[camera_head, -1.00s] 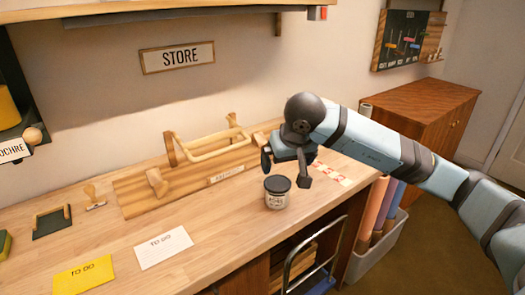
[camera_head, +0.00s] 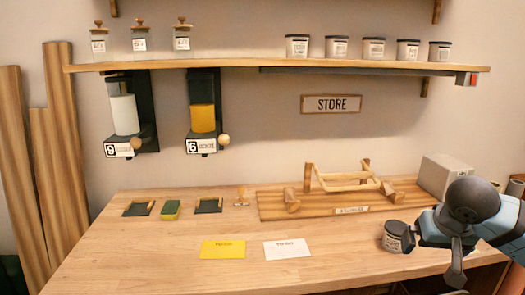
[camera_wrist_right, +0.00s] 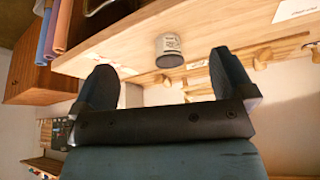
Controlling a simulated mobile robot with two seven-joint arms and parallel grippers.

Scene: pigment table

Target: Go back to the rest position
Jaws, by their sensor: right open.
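My right gripper (camera_head: 431,257) is at the right end of the workbench, open and empty. In the right wrist view its two fingers (camera_wrist_right: 164,78) stand wide apart. A small labelled jar with a dark lid (camera_head: 393,237) stands on the bench just left of the gripper, partly covered by a finger in the head view. In the wrist view the jar (camera_wrist_right: 169,49) shows beyond the fingers, with a gap between it and them. My left gripper is in neither view.
The workbench (camera_head: 150,255) carries a yellow card (camera_head: 223,250), a white card (camera_head: 287,250) and a wooden rack (camera_head: 270,206). The shelf (camera_head: 230,66) above holds several jars. A grey box (camera_head: 440,172) stands behind my right arm. The bench's front left is clear.

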